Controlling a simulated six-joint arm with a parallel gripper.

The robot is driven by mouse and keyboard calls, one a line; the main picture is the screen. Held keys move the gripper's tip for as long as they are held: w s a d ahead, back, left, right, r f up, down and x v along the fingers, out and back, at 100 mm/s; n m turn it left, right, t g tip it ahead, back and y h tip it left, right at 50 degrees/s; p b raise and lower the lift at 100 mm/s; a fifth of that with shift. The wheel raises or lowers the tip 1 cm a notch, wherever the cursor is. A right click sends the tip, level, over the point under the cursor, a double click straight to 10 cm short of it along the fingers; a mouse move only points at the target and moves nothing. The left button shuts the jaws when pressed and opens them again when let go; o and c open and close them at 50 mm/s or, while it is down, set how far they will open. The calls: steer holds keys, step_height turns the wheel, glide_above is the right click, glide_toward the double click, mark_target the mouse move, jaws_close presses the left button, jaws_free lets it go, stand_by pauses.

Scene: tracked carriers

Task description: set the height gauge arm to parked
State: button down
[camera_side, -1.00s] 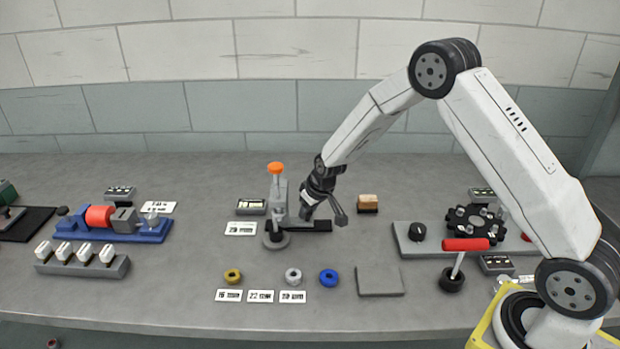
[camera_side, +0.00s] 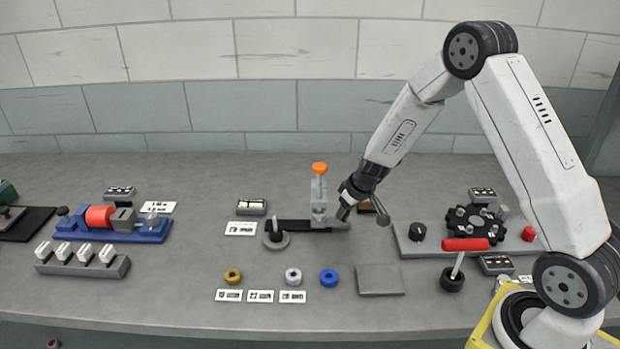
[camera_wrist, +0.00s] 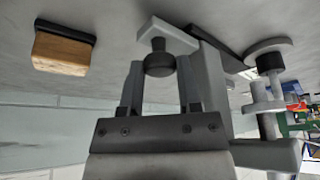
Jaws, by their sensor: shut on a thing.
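The height gauge is a grey upright carriage (camera_side: 319,195) with an orange knob (camera_side: 319,168) on top. It stands near the right end of a low black rail (camera_side: 290,226). A round grey piece with a dark peg (camera_side: 277,239) is at the rail's left end. My gripper (camera_side: 343,211) is at the carriage's lower right side. In the wrist view, my gripper (camera_wrist: 160,68) has its two fingers on either side of a dark round knob (camera_wrist: 158,63) on the grey gauge, shut on it. The fingers partly hide the gauge's grey body.
A wooden block with a dark edge (camera_wrist: 61,53) lies close beside my gripper. A grey plate (camera_side: 380,280) and yellow (camera_side: 232,275), white (camera_side: 293,276) and blue rings (camera_side: 328,278) lie in front. A board with a black rotary part (camera_side: 474,225) is to the right.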

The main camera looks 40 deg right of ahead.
steer(key=shift+s+d, duration=0.2)
steer(key=shift+d, duration=0.1)
steer(key=shift+c, duration=1.6)
jaws_free()
steer(key=shift+r, duration=0.15)
steer(key=shift+s+r, duration=0.3)
steer(key=shift+r, duration=0.35)
steer(key=v, duration=0.6)
steer(key=shift+s, duration=0.15)
steer(key=shift+a, duration=0.1)
